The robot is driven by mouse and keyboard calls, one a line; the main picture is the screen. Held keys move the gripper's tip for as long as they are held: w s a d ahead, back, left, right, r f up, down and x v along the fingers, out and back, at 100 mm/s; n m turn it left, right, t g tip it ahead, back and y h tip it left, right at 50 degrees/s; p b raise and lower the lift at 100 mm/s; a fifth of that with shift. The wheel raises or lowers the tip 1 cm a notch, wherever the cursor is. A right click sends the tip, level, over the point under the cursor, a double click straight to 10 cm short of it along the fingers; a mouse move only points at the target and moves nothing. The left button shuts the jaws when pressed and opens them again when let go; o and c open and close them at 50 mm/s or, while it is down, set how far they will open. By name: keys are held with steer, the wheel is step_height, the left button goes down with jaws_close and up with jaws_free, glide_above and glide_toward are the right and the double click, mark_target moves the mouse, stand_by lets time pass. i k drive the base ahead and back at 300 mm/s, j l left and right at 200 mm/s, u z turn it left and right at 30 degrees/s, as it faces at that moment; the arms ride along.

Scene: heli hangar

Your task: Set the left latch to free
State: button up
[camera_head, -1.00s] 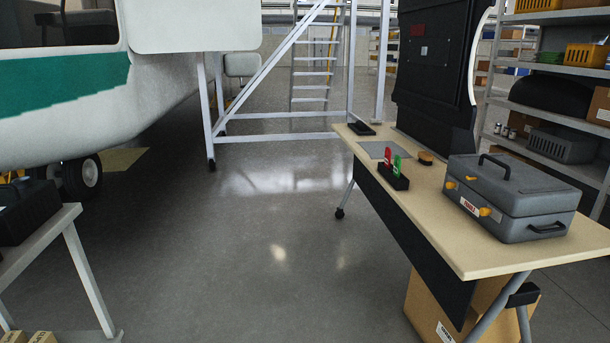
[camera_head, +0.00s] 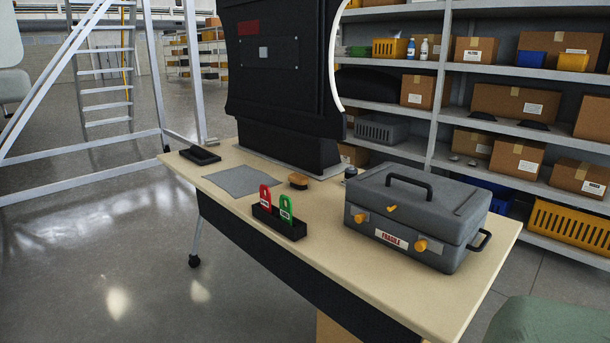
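A grey case (camera_head: 412,220) stands shut near the right part of the wooden-topped table (camera_head: 450,296). It has a black top handle (camera_head: 408,186) and a side handle. Its front carries a yellow left latch (camera_head: 360,218) and a yellow right latch (camera_head: 421,245), with a red-and-white FRAGILE label (camera_head: 391,239) between them. A small yellow piece (camera_head: 392,208) sits higher, near the lid's front edge. The exact setting of the left latch is too small to tell. My gripper is not in view.
A black holder (camera_head: 279,221) with a red tag (camera_head: 265,198) and a green tag (camera_head: 286,208) stands left of the case. A brush (camera_head: 298,181), grey mat (camera_head: 240,181) and black tray (camera_head: 200,154) lie farther left. Shelves (camera_head: 440,100) stand behind.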

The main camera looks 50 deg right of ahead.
mark_target(360, 219)
steer(key=i+z, duration=0.25)
steer(key=i, duration=0.15)
steer(key=i+j+z, duration=0.25)
steer(key=i, duration=0.15)
steer(key=i+j+z, duration=0.15)
steer(key=i+z, duration=0.15)
steer(key=i+j+z, duration=0.15)
steer(key=z, duration=0.25)
steer(key=i+j+z, duration=0.25)
steer(key=z, duration=0.15)
steer(key=i+j+z, duration=0.15)
steer(key=z, duration=0.25)
steer(key=i+j+z, duration=0.1)
steer(key=j+z, duration=0.65)
steer(key=j, duration=0.15)
steer(key=j+z, duration=0.4)
steer(key=k+l, duration=0.15)
steer(key=l, duration=0.25)
steer(key=k+l, duration=0.1)
steer(key=l, duration=0.25)
steer(key=k+l, duration=0.15)
steer(key=l, duration=0.25)
